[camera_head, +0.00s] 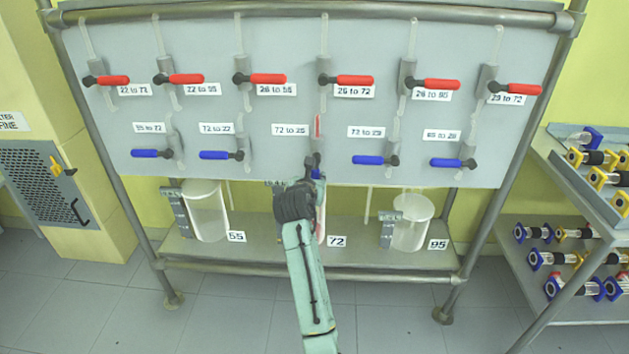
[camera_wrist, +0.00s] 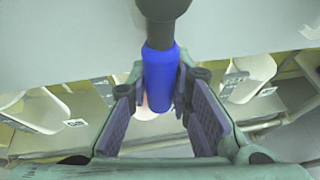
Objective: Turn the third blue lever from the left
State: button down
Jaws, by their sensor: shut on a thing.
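The third blue lever from the left (camera_head: 316,174) hangs straight down from its dark valve at the panel's lower edge, mostly hidden by my gripper (camera_head: 309,184). In the wrist view its blue handle (camera_wrist: 160,78) stands between the two finger pads of my gripper (camera_wrist: 160,100). The gripper is shut on the blue handle from below. The other blue levers lie sideways: the first (camera_head: 151,153) and second (camera_head: 222,155) point left, as do the fourth (camera_head: 367,160) and fifth (camera_head: 446,163).
Red levers (camera_head: 267,78) line the upper row of the grey panel (camera_head: 210,50). Beakers (camera_head: 207,212) (camera_head: 412,225) stand on the shelf below, with labels 55, 72 and 95. A rack of glass parts (camera_head: 590,240) is at the right. Floor in front is free.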

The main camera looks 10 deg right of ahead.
jog(key=c, duration=1.4)
grip_release()
jog(key=shift+c, duration=0.2)
jog(key=v, duration=1.2)
jog(key=shift+f, duration=0.1)
